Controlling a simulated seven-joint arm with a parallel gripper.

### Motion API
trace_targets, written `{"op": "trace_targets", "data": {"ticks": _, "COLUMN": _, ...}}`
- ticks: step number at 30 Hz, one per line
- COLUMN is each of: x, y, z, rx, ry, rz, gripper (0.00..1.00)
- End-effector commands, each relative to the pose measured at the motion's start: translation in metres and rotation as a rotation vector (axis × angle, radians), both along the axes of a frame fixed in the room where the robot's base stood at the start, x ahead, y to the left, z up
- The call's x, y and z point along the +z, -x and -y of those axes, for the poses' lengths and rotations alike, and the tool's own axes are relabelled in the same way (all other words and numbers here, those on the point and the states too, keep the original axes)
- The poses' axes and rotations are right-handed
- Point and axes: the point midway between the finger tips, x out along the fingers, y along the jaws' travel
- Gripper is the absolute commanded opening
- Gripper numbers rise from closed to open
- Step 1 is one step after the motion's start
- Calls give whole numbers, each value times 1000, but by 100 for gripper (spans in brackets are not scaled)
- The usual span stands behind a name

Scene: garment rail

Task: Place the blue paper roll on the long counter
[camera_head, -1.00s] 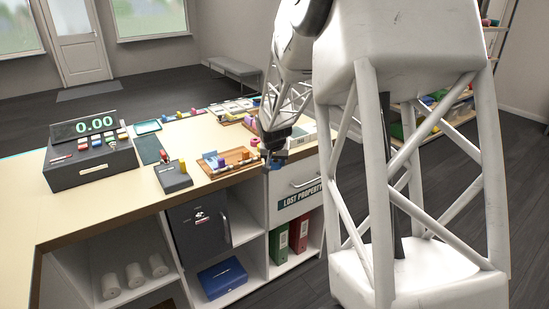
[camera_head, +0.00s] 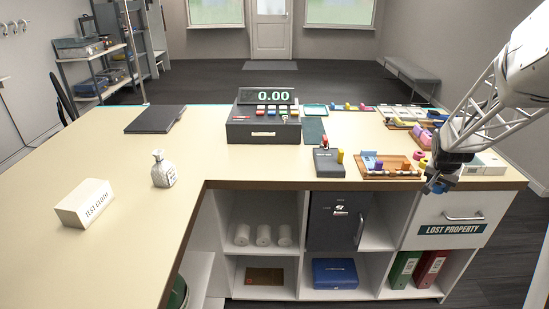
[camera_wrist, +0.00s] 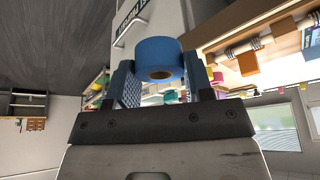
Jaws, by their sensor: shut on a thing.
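My gripper (camera_wrist: 158,78) is shut on the blue paper roll (camera_wrist: 158,52), which sits between the two fingers in the wrist view with its brown core showing. In the head view my gripper (camera_head: 438,186) is at the right, by the counter's front edge above the lost property drawer. Only a small blue part of the roll shows there. The long cream counter (camera_head: 95,160) runs across the view and bends toward me on the left.
A white box (camera_head: 84,204) and a small bottle (camera_head: 164,170) stand on the left part. A cash register (camera_head: 264,125), a dark flat folder (camera_head: 155,119), a card reader (camera_head: 328,161) and a wooden tray (camera_head: 390,173) occupy the rest. Bare counter lies between the bottle and register.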

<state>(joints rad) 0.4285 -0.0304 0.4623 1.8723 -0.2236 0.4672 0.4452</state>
Motion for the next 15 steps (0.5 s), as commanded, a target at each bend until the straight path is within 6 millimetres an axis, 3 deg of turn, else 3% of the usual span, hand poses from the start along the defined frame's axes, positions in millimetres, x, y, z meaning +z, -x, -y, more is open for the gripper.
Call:
{"op": "trace_targets", "data": {"ticks": 9, "x": 0, "y": -1, "z": -1, "rx": 2, "ry": 0, "rz": 0, "gripper": 21}}
{"op": "trace_targets", "data": {"ticks": 15, "x": 1, "y": -7, "z": -13, "rx": 20, "ry": 0, "rz": 0, "gripper": 21}}
